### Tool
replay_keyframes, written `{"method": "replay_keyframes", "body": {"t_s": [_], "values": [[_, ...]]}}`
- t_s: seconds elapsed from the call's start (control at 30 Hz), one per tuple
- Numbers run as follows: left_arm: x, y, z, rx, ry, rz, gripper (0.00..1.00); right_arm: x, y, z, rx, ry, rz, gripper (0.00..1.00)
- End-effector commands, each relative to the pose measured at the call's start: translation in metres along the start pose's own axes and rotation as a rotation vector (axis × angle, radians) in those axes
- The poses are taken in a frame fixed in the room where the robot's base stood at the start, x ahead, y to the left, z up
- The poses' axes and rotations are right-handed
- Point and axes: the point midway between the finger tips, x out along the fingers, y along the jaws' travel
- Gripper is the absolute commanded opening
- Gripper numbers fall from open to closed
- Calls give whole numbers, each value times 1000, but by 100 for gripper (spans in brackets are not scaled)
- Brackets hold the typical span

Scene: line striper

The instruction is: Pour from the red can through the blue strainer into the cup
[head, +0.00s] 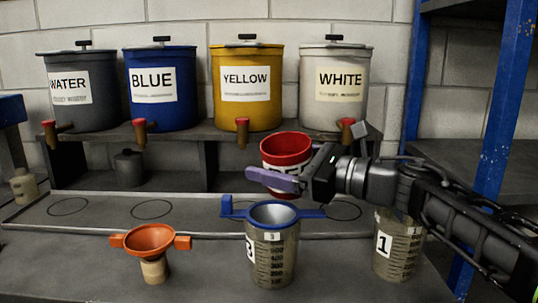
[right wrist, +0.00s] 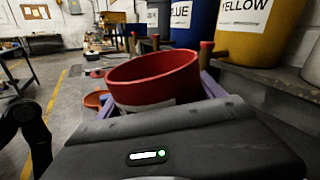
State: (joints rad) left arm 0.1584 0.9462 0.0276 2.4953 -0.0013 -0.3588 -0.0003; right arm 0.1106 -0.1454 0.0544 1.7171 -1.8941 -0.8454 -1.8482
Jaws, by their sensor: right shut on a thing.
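My right gripper (head: 272,181) is shut on the red can (head: 286,150), its purple fingers around the can's side. The red can also shows in the right wrist view (right wrist: 155,85), mouth upward and close to upright. Its contents are not visible. In the head view the can appears just above and behind the blue strainer (head: 273,214). The blue strainer rests on the rim of a clear graduated cup (head: 272,262), whose label is partly hidden and looks like a 3. My left gripper is not in view.
An orange strainer (head: 150,241) sits on a small wooden stand at the left front. Another graduated cup, labelled 1 (head: 396,252), stands at right below my right arm. WATER, BLUE, YELLOW (head: 246,90) and WHITE containers with taps line the shelf behind. A blue post (head: 500,130) rises at right.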

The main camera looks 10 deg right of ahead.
Motion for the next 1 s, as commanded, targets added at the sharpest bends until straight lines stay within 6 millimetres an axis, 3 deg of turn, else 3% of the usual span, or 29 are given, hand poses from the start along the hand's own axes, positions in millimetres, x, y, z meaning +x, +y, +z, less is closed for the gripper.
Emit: {"method": "replay_keyframes", "body": {"t_s": [0.57, 1.0], "values": [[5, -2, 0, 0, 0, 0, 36, 0, -2, 0, -60, -4, -1, 5], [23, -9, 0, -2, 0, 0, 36, 0, -7, -4, -372, -3, -2, 5]]}}
